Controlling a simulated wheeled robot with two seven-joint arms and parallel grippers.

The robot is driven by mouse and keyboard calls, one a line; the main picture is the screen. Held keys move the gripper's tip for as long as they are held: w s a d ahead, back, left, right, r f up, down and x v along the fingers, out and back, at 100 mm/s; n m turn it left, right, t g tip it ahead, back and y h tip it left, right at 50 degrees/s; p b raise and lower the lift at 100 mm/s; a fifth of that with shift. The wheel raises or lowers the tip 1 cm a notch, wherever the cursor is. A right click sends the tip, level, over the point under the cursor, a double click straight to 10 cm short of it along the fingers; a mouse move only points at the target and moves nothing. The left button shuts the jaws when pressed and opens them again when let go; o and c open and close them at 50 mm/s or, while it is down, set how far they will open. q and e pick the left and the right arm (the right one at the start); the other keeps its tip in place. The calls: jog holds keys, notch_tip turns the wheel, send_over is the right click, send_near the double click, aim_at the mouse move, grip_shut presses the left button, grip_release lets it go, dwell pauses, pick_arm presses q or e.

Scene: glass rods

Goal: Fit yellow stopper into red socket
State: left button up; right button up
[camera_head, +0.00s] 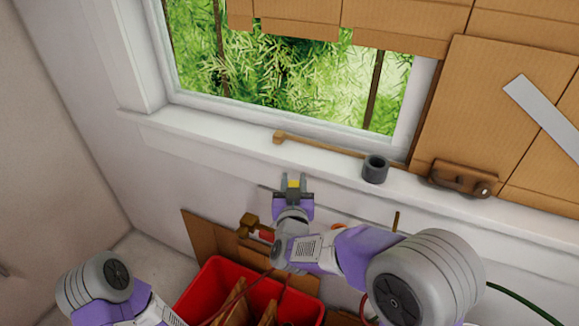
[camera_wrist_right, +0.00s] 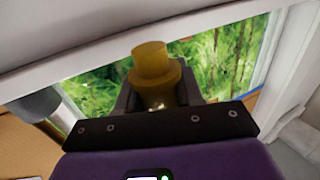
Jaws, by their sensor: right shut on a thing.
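The yellow stopper (camera_head: 293,184) is between the fingers of my right gripper (camera_head: 294,181), which is shut on it in front of the wall below the window sill. In the right wrist view the stopper (camera_wrist_right: 152,62) shows as a stepped yellow cylinder, narrower at its outer end, standing out past the fingers (camera_wrist_right: 157,93). A small red piece (camera_head: 267,235) shows behind my right arm, beside a brown block; I cannot tell whether it is the red socket. My left arm shows at bottom left, but its gripper is out of view.
A red crate (camera_head: 202,292) with wooden pieces stands below my right arm, beside a leaning brown board (camera_head: 199,235). The sill (camera_head: 225,135) holds a wooden-handled tool (camera_head: 320,145), a dark grey cup (camera_head: 375,170) and a brown metal piece (camera_head: 460,179).

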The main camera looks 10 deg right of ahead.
jog(key=shift+s+f, duration=0.1)
jog(key=shift+s, duration=0.05)
jog(key=shift+s+f+b, duration=0.15)
jog(key=shift+f+b, duration=0.55)
jog(key=shift+b, duration=0.05)
notch_tip(320, 180, down, 4)
jog(key=b, duration=0.3)
jog(key=shift+s, duration=0.1)
jog(key=shift+f+b, duration=0.6)
jog(key=shift+b, duration=0.15)
dwell(0.7)
jog(key=o, duration=0.7)
jog(key=shift+o, duration=0.2)
jog(key=shift+s+a, duration=0.1)
